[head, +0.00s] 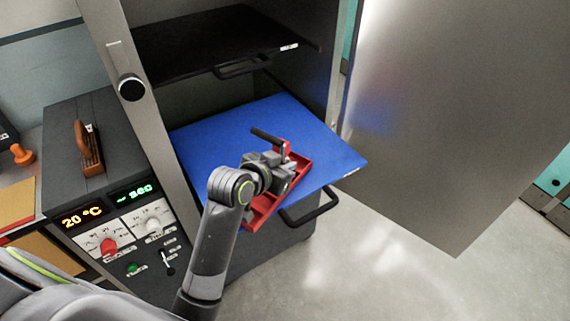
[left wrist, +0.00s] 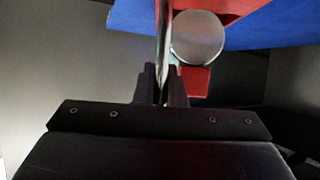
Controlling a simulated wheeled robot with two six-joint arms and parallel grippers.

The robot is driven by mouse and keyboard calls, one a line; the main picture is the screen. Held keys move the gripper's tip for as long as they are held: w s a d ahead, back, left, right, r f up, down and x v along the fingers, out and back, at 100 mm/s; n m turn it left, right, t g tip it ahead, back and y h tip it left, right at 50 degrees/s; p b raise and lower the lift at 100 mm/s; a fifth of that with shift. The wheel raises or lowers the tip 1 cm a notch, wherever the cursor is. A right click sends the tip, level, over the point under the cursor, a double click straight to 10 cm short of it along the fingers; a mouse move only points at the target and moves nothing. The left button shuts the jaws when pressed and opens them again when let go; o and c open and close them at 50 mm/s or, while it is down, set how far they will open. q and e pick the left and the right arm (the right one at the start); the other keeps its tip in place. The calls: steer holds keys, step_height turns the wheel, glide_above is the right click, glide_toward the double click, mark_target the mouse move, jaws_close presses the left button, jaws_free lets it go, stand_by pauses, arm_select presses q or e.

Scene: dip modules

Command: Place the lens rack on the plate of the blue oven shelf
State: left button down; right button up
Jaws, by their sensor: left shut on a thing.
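The blue oven shelf (head: 225,135) is pulled partly out of the open oven, with a dark handle (head: 311,207) at its front. The red lens rack (head: 303,160) is over the front part of the blue plate. My left gripper (head: 275,160) is shut on the rack and hides much of it. In the left wrist view the gripper fingers (left wrist: 163,85) are closed on a thin upright part beside a round grey lens (left wrist: 198,38). The blue shelf (left wrist: 270,28) shows behind. I cannot tell whether the rack touches the plate. My right gripper is out of view.
A black shelf (head: 210,40) with its own handle sits above the blue one. The open oven door (head: 450,110) stands at the right. A control box (head: 110,190) with dials and displays stands at the left. The back left of the blue plate is clear.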

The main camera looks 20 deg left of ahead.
arm_select(q)
steer(key=c, duration=1.5)
jaws_free()
steer(key=v, duration=1.2)
steer(key=shift+p, duration=0.35)
